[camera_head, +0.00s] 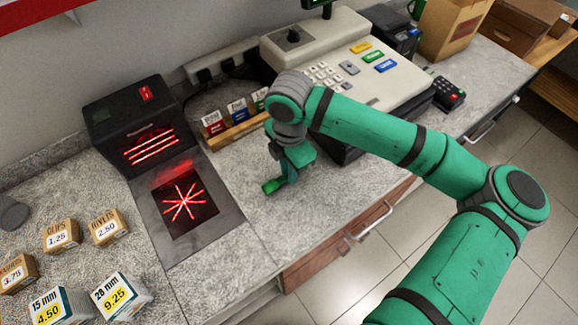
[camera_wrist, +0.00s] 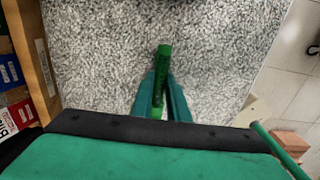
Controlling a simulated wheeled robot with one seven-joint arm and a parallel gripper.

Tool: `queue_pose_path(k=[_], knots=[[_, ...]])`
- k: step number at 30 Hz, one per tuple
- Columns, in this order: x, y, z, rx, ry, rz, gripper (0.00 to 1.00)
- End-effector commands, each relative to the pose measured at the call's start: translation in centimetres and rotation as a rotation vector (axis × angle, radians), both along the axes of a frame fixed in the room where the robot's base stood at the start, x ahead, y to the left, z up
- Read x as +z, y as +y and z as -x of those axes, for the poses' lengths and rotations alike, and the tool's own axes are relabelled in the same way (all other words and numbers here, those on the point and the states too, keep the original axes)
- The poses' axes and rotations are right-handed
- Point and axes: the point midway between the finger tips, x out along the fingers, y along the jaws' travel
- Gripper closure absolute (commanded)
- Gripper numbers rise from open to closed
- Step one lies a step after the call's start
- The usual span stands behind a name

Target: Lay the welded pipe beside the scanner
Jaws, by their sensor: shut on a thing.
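The welded pipe appears as a short green cylinder (camera_wrist: 164,62) jutting out beyond my gripper (camera_wrist: 160,95) in the wrist view. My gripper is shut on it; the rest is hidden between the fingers. In the head view my gripper (camera_head: 284,174) is low over the counter, right of the scanner, with the green pipe end (camera_head: 270,187) at its tip. I cannot tell whether the pipe touches the counter. The scanner is a black upright unit (camera_head: 112,115) with red lines and a flat plate (camera_head: 225,217) with a red star pattern in its window.
A wooden rack of small cards (camera_head: 238,131) stands behind my gripper, with a cash register (camera_head: 345,70) and a card terminal (camera_head: 447,94) to the right. Price blocks (camera_head: 61,235) are left of the scanner. The speckled counter (camera_head: 320,190) is clear around my gripper up to its front edge.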

Motion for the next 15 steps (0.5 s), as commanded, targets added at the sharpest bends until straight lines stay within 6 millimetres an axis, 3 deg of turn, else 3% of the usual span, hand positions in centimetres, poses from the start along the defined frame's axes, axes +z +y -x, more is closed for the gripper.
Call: queue_pose_path(k=[8,9,11,15], knots=[[-0.06,-0.01,-0.02,0.000,0.000,0.000,0.96],[-0.05,-0.01,-0.02,0.000,0.000,0.000,0.81],[-0.05,-0.01,-0.02,0.000,0.000,0.000,0.67],[-0.04,-0.01,-0.02,0.000,0.000,0.000,0.64]])
